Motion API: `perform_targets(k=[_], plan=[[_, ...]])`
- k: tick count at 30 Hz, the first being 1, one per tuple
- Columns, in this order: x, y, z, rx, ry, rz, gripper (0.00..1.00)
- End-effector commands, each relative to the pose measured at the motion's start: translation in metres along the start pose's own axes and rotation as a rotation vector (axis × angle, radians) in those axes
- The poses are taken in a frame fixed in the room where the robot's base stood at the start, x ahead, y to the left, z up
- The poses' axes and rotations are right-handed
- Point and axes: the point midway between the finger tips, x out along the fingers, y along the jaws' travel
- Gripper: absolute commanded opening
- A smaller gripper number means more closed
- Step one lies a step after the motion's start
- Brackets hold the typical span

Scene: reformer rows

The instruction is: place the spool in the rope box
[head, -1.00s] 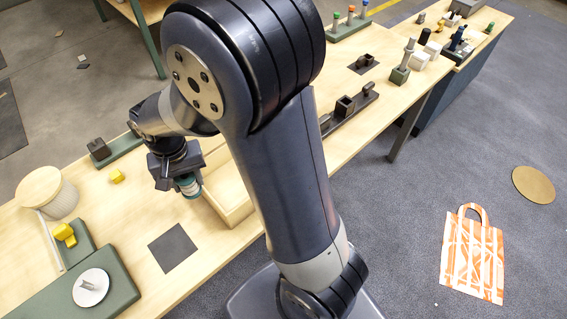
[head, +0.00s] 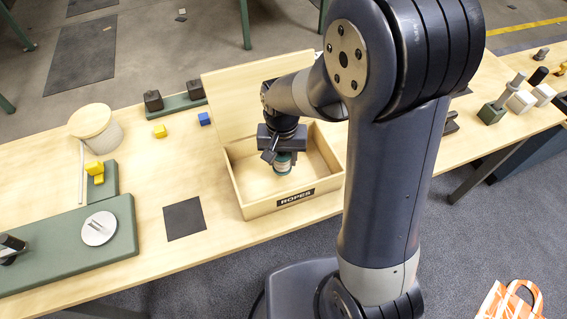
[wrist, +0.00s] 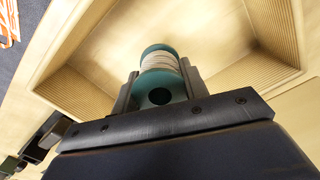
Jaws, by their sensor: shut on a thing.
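The spool (head: 284,164) has teal ends and a pale winding. My gripper (head: 283,157) is shut on it and holds it over the rope box (head: 262,208), a wooden open box with a black "ROPES" label on its front. In the wrist view the spool (wrist: 160,75) sits between the two fingers, with the box's inner floor and walls around it. Its lid stands raised at the back. I cannot tell exactly how high the spool is above the box floor. Part of the box's right side is hidden by my arm.
A dark square mat (head: 184,218) lies left of the box. A blue block (head: 204,118) and a yellow block (head: 160,131) lie behind it. A lidded round tub (head: 96,128) and a green board (head: 70,245) are farther left. An orange-and-white bag (head: 510,300) lies on the floor.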

Motion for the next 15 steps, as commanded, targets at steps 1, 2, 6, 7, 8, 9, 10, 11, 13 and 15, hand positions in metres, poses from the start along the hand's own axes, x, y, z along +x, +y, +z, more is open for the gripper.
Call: perform_targets(k=[1,2,6,7,8,9,10,11,13,15], plan=[[0.010,0.001,0.001,0.000,-0.006,0.003,0.18],[0.014,0.001,0.001,0.000,-0.005,0.002,0.18],[0.029,0.001,0.001,0.000,-0.004,0.002,0.18],[0.030,0.000,0.001,0.000,-0.003,0.001,0.18],[0.031,0.000,0.001,0.000,-0.002,0.001,0.18],[0.031,0.000,0.000,0.000,-0.001,0.000,0.18],[0.031,0.000,0.000,0.000,-0.001,0.000,0.18],[0.031,0.000,0.000,0.000,-0.001,0.000,0.18],[0.030,0.000,0.000,0.000,-0.001,0.000,0.18],[0.031,0.000,0.000,0.000,-0.001,0.000,0.18]])
